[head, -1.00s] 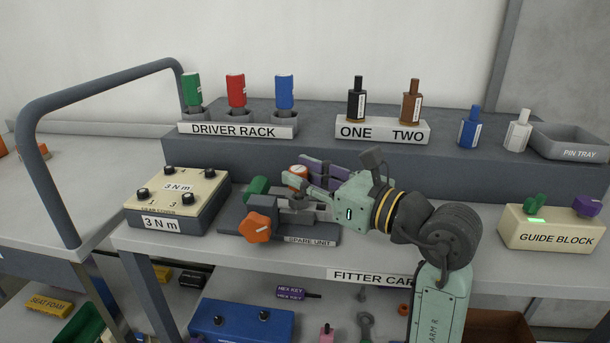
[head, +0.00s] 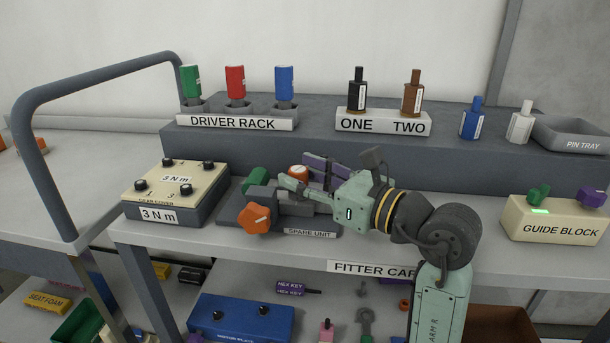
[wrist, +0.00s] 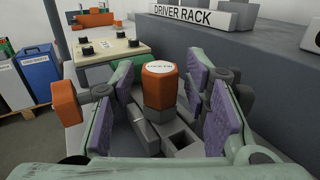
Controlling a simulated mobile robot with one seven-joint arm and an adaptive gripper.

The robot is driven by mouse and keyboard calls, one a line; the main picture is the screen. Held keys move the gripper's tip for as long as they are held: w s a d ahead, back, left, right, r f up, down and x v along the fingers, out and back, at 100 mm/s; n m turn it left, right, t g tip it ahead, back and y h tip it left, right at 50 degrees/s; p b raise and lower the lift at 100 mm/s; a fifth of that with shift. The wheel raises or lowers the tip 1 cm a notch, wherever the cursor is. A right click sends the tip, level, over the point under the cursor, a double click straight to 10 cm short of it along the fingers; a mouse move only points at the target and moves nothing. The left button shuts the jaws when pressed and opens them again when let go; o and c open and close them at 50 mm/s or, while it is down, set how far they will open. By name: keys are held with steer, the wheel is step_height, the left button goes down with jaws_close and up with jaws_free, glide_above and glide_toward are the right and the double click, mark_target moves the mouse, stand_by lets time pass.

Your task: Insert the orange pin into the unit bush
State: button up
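The orange lock pin (head: 298,172), with a white label on top, stands upright at the grey spare unit (head: 232,218). In the wrist view the pin (wrist: 158,88) is between my gripper's purple pads (wrist: 163,92), with a gap showing on each side. My gripper (head: 306,174) is open around the pin and not pressing on it. A grey collar (wrist: 160,114) is at the pin's base; how deep the pin sits in it is hidden. A dark square opening (wrist: 181,143) shows in the grey block nearer the wrist camera.
An orange knob (head: 257,218) and a green knob (head: 255,181) are on the spare unit's left. The 3 Nm box (head: 160,213) stands left of it. The driver rack (head: 237,122) is on the raised shelf behind. The guide block (head: 555,228) is far right, with clear cart top between.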

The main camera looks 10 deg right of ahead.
steer(key=shift+o, duration=0.4)
steer(key=v, duration=1.2)
